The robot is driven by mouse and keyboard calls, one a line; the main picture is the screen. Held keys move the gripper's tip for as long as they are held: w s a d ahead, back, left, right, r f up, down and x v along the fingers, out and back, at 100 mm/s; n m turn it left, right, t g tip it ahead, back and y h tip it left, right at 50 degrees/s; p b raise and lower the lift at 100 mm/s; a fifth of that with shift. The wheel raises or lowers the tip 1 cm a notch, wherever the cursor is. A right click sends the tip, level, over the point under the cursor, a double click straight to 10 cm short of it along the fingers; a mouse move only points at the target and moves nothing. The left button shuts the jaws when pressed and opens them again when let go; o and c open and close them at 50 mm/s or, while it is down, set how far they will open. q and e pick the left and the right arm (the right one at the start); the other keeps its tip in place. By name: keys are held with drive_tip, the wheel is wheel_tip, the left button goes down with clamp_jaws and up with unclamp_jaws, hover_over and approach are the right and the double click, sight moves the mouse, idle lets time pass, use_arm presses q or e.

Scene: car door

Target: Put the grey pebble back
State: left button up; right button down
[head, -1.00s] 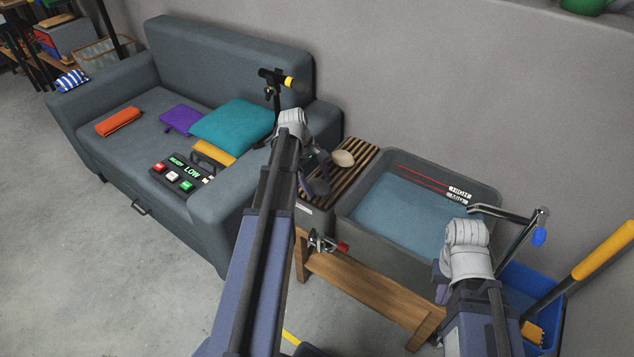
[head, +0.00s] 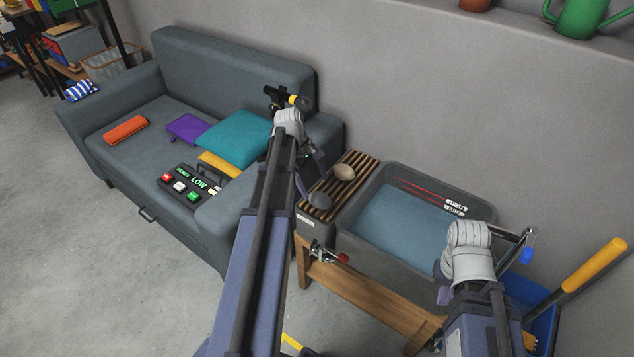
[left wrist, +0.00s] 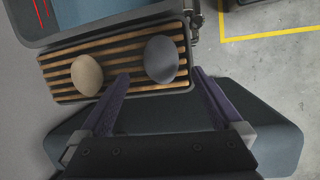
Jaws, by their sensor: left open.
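The grey pebble (head: 319,201) lies on the near part of a slatted wooden rack (head: 355,159), with a tan pebble (head: 344,172) farther back on it. In the left wrist view the grey pebble (left wrist: 161,58) and the tan pebble (left wrist: 87,75) rest apart on the slats. My left gripper (head: 312,186) is open beside the grey pebble. In the left wrist view its purple fingertips (left wrist: 160,76) are spread on either side, just short of the pebble, with nothing held. My right gripper (head: 444,293) is at the tub's right front; its fingers are mostly hidden.
A grey tub (head: 375,250) with blue inside, red lines and labels stands right of the rack on a wooden bench (head: 365,300). A sofa (head: 130,175) with cushions and a button panel (head: 187,183) is left. A blue bin (head: 545,325) with a yellow-handled tool stands right.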

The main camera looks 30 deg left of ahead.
use_arm(q)
drive_tip(key=p+v, duration=0.4)
drive_tip(key=v, duration=0.2)
drive_tip(key=shift+p, duration=0.3)
drive_tip(key=s+d+m+y, duration=0.1)
drive_tip(key=s+d+m, duration=0.4)
drive_tip(key=d, duration=0.6)
drive_tip(key=s+d+m+y, duration=0.1)
drive_tip(key=s+d+m, duration=0.4)
drive_tip(key=d+m, duration=0.3)
drive_tip(key=s+d+m+g+y, duration=0.1)
drive_tip(key=s+d+m, duration=0.4)
drive_tip(key=d, duration=1)
drive_tip(key=shift+f+m+y, duration=0.45)
drive_tip(key=shift+m+y, duration=0.15)
drive_tip(key=shift+m, duration=0.3)
drive_tip(key=shift+s+r, duration=0.1)
drive_tip(key=shift+r, duration=0.05)
wheel_tip(320, 180, up, 14)
drive_tip(key=p, duration=1.4)
